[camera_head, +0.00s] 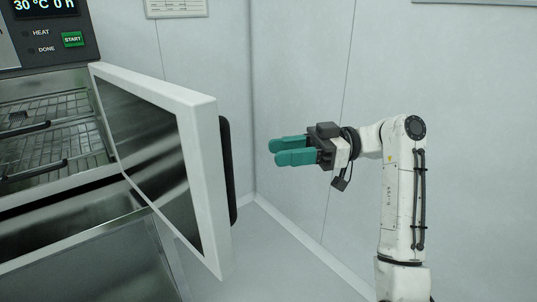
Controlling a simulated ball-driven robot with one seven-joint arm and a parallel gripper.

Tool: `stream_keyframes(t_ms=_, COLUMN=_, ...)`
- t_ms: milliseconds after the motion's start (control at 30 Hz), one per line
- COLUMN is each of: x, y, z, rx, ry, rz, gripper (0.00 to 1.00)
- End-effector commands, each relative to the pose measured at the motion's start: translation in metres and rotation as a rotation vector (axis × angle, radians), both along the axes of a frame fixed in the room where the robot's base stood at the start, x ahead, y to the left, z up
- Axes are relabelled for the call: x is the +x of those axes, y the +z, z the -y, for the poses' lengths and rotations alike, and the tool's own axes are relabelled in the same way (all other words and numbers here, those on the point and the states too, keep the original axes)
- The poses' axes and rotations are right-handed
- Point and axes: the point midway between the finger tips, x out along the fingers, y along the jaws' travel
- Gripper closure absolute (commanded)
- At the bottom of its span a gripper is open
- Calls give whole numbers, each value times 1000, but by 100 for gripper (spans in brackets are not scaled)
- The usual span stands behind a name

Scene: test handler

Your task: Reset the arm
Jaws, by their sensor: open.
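My arm stands at the right, white with dark joints and cables, bent at the elbow. My gripper (280,152) has two teal fingers and points left. Its fingers are apart with nothing between them. It hangs in free air, to the right of the open machine door, and does not touch it.
A test machine at the left has its white-framed door (208,165) swung open, with a black handle (228,172) on the outer side. Wire racks (60,115) show inside. Its panel (45,35) has a green START button (73,39). Pale walls stand behind; free room lies around my arm.

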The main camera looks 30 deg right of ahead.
Motion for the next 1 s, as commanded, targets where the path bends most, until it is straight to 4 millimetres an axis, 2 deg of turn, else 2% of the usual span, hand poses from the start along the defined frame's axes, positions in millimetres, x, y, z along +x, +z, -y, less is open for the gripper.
stream_keyframes(t_ms=567, x=-1, y=-1, z=2, rx=0, ry=0, rz=-2, gripper=60)
stream_keyframes(t_ms=667, x=0, y=-13, z=-1, rx=-10, ry=-15, rz=-38, gripper=60)
stream_keyframes(t_ms=767, x=0, y=-49, z=-10, rx=-47, ry=-63, rz=-142, gripper=60)
stream_keyframes(t_ms=867, x=-6, y=-107, z=-23, rx=-115, ry=-145, rz=-307, gripper=60)
stream_keyframes(t_ms=900, x=-12, y=-133, z=-27, rx=-148, ry=-185, rz=-381, gripper=60)
stream_keyframes(t_ms=1000, x=-35, y=-193, z=-36, rx=-237, ry=-287, rz=-557, gripper=60)
